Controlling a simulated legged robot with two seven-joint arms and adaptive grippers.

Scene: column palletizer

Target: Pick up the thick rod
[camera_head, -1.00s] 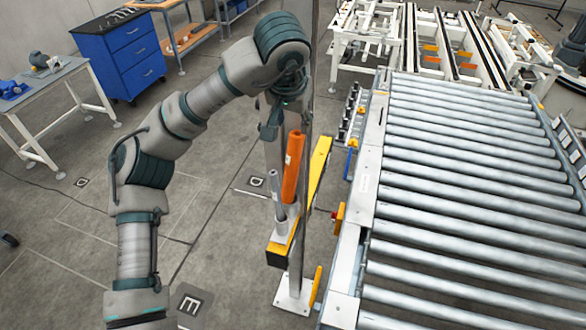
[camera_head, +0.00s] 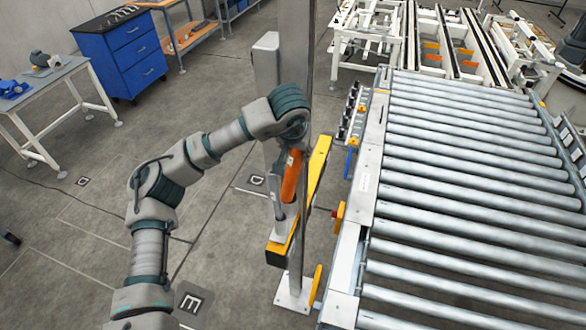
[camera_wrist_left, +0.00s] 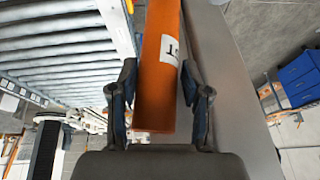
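The thick orange rod (camera_head: 290,182) stands upright in a holder on the yellow and grey stand (camera_head: 280,252). A thinner grey rod (camera_head: 277,200) stands beside it to the left. My left gripper (camera_head: 291,150) is at the top of the orange rod and hides its upper end in the head view. In the left wrist view the two blue-padded fingers (camera_wrist_left: 160,95) are on either side of the orange rod (camera_wrist_left: 160,60), open and very close to its sides. I cannot tell whether they touch it. My right gripper is not in view.
A blue drawer cabinet (camera_head: 125,50) and a workbench (camera_head: 50,80) stand back left.

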